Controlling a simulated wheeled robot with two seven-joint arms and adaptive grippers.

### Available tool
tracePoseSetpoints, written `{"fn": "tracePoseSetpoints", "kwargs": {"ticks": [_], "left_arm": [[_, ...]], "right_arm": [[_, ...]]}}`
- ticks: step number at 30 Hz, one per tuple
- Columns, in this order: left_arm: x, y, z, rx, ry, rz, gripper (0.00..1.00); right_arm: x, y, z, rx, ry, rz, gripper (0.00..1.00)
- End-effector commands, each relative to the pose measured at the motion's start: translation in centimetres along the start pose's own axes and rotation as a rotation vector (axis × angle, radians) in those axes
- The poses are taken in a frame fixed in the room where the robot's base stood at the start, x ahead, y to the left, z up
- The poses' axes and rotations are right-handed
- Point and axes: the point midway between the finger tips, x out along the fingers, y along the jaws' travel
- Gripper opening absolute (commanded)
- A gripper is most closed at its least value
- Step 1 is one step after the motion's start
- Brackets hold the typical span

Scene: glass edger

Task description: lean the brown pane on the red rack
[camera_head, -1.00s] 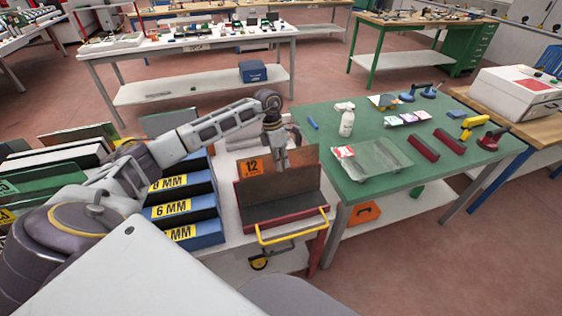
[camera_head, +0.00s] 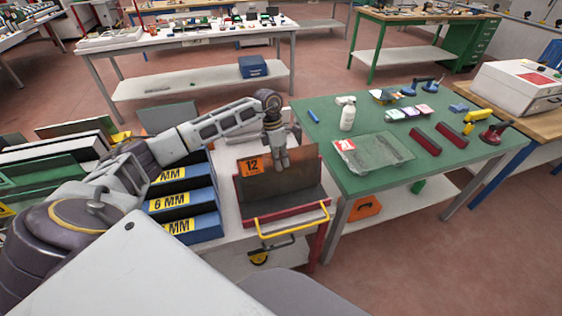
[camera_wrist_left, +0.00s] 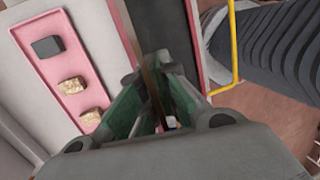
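The brown pane (camera_head: 301,168) stands upright, slightly tilted, at the red rack (camera_head: 287,209), with its lower part behind the rack's dark front panel. An orange "12" label shows at its left side. My left gripper (camera_head: 280,162) is at the pane's upper middle, pointing down. In the left wrist view, the pane shows edge-on as a brown strip (camera_wrist_left: 151,78) between the fingers (camera_wrist_left: 155,90), which look shut on it. Whether the pane's lower edge touches the rack is hidden. My right gripper is not in view.
Blue bins (camera_head: 186,203) with yellow labels stand left of the rack. A yellow handle (camera_head: 293,222) projects at its front. In the wrist view, a pink-edged tray (camera_wrist_left: 62,62) holds small blocks.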

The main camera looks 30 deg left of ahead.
Motion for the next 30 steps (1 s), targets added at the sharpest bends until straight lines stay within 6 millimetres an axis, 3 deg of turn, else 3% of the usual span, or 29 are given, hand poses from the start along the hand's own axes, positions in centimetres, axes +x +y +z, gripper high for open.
{"fn": "tracePoseSetpoints", "kwargs": {"ticks": [26, 30], "left_arm": [[0.26, 0.1, 0.02, 0.0, -0.002, 0.001, 0.0], [0.25, 0.11, 0.01, 0.0, -0.002, 0.001, 0.2]], "right_arm": [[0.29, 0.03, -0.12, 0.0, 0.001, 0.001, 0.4], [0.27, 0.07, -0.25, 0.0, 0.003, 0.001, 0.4]]}}
